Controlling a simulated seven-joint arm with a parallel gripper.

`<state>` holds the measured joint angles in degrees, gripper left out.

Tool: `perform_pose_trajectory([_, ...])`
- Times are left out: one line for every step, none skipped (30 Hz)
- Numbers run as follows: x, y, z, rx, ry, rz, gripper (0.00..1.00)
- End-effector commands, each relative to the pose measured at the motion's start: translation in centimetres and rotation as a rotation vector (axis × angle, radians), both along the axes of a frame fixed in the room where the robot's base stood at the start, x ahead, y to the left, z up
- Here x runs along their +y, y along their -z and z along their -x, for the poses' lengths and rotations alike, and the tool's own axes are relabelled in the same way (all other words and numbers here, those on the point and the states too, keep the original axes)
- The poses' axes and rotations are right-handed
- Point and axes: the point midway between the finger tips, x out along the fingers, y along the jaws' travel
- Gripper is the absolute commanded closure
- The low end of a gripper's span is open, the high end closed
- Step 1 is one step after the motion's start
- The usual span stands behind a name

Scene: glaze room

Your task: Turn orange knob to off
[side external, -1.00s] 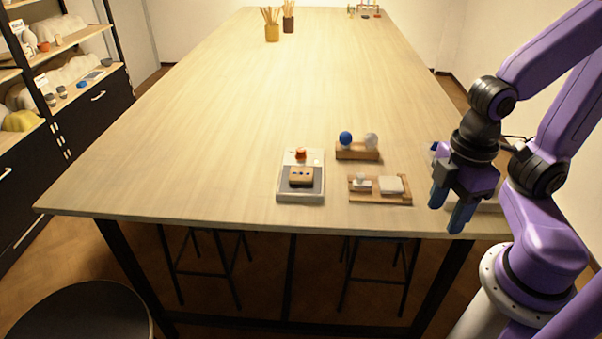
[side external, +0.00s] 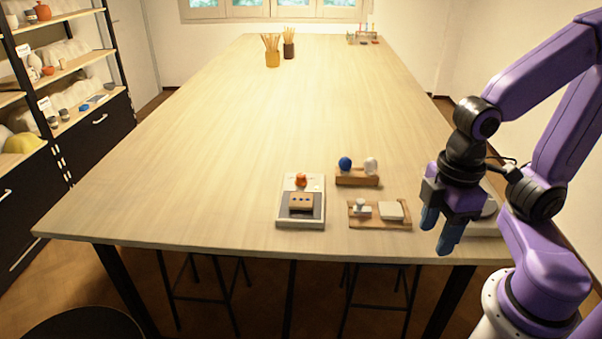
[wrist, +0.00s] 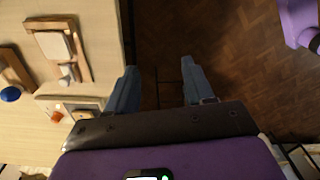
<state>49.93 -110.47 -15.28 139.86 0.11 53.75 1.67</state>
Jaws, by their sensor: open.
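The orange knob (side external: 301,180) stands at the back of a small white and grey control box (side external: 287,222) near the table's front edge. In the wrist view the orange knob (wrist: 57,116) shows at the lower left. My gripper (side external: 436,236) is open and empty at the right, near the table's front edge, well to the right of the box. In the wrist view its two blue fingers (wrist: 158,84) are apart with floor between them. The knob's setting is too small to read.
Right of the box, a wooden stand (side external: 357,180) holds a blue ball and a pale ball. A wooden tray (side external: 380,223) with small pale pieces lies in front of it. A grey round thing (side external: 487,208) is partly behind my gripper.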

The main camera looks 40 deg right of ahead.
Motion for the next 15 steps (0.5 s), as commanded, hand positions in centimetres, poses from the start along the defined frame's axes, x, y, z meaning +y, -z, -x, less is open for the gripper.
perform_pose_trajectory([0.8,-0.5,-1.2,0.0,0.048,0.0,0.48])
perform_pose_trajectory([1.3,-0.9,-2.1,0.001,0.082,0.001,0.48])
perform_pose_trajectory([1.9,-1.3,-3.4,0.001,0.134,0.001,0.48])
perform_pose_trajectory([2.4,-1.7,-4.4,0.004,0.175,0.002,0.48])
perform_pose_trajectory([2.9,-2.1,-5.5,0.004,0.216,0.002,0.48])
perform_pose_trajectory([3.4,-2.6,-7.0,0.005,0.273,0.002,0.48])
perform_pose_trajectory([3.8,-2.9,-8.1,0.005,0.313,0.002,0.48])
perform_pose_trajectory([4.1,-3.2,-9.2,0.007,0.355,0.005,0.48])
perform_pose_trajectory([4.5,-3.6,-10.7,0.008,0.411,0.004,0.48])
perform_pose_trajectory([4.7,-4.0,-11.8,0.009,0.451,0.005,0.48])
perform_pose_trajectory([4.9,-4.2,-13.0,0.009,0.494,0.005,0.48])
perform_pose_trajectory([5.1,-4.6,-14.5,0.011,0.547,0.007,0.48])
perform_pose_trajectory([5.2,-4.8,-15.7,0.012,0.59,0.006,0.48])
perform_pose_trajectory([5.3,-5.1,-16.8,0.013,0.631,0.007,0.48])
perform_pose_trajectory([5.3,-5.4,-18.4,0.014,0.686,0.008,0.48])
